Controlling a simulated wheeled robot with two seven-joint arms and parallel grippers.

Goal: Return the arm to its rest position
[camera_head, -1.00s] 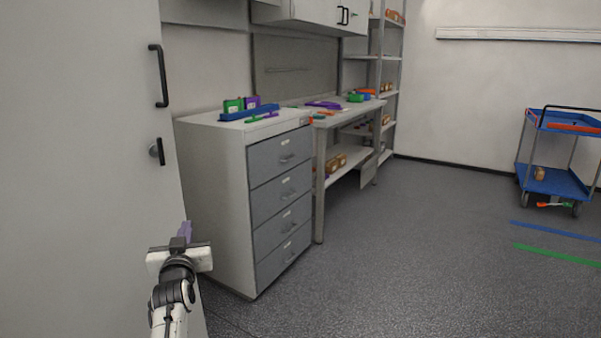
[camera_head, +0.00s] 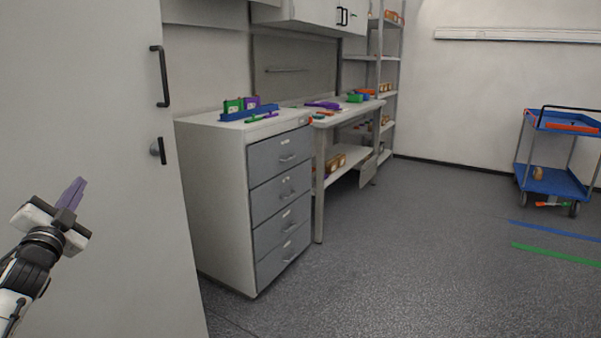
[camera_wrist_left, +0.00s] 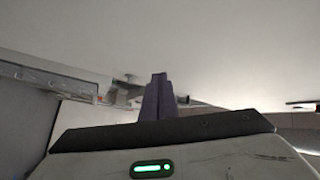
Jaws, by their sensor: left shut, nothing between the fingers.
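My left gripper (camera_head: 76,187) is at the left of the head view, in front of the large grey cabinet door. Its purple fingers are shut and hold nothing, and they point up and slightly right. My right gripper is in neither view.
The grey cabinet door (camera_head: 85,110) with black handles fills the left side, close behind my left gripper. A drawer unit (camera_head: 215,190) carries coloured parts on top. A workbench (camera_head: 335,118) and a shelf stand behind it. A blue cart (camera_head: 555,182) is at the far right. The middle floor is clear.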

